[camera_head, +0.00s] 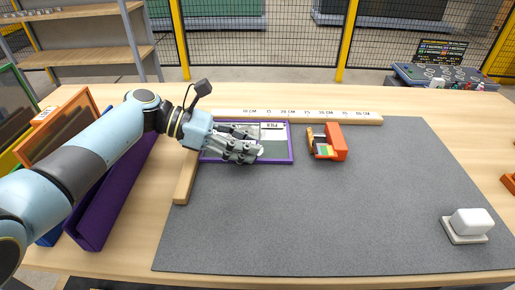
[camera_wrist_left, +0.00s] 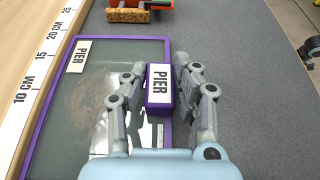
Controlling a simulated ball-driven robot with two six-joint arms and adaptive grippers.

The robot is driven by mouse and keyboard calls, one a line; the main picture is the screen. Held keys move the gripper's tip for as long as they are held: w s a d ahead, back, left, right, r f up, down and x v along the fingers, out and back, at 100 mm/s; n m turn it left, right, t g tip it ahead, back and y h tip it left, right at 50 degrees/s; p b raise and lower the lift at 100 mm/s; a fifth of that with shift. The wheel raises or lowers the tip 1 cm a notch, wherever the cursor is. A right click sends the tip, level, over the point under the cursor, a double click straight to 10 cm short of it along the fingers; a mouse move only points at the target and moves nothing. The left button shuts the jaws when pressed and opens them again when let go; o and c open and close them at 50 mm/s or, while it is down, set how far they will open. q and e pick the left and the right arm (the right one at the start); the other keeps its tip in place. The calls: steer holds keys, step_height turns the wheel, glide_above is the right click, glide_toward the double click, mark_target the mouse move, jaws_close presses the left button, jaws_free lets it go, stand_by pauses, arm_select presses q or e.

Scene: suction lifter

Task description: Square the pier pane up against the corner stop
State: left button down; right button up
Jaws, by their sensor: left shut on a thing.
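The pier pane is a glass sheet in a purple frame (camera_head: 292,150) with a PIER label. It lies flat in the corner of the wooden stop, its back edge beside the ruled back bar (camera_head: 340,117). The left bar (camera_head: 184,180) is near its left end. In the left wrist view the frame (camera_wrist_left: 110,39) runs along the ruler bar (camera_wrist_left: 48,50); I cannot tell if they touch. My left gripper (camera_head: 258,150) is shut on a purple block labelled PIER (camera_wrist_left: 159,85), at the pane's front rim. My right gripper is not in view.
An orange-and-cork item (camera_head: 336,143) lies right of the pane on the grey mat (camera_head: 330,220). A white block (camera_head: 471,222) on a pale base stands at the right. A purple rack (camera_head: 100,215) and orange-framed panel (camera_head: 62,130) stand at the left. The mat's middle is clear.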

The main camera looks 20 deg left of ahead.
arm_select(q)
steer(key=shift+a, duration=0.1)
steer(key=c, duration=1)
jaws_free()
steer(key=shift+o, duration=0.2)
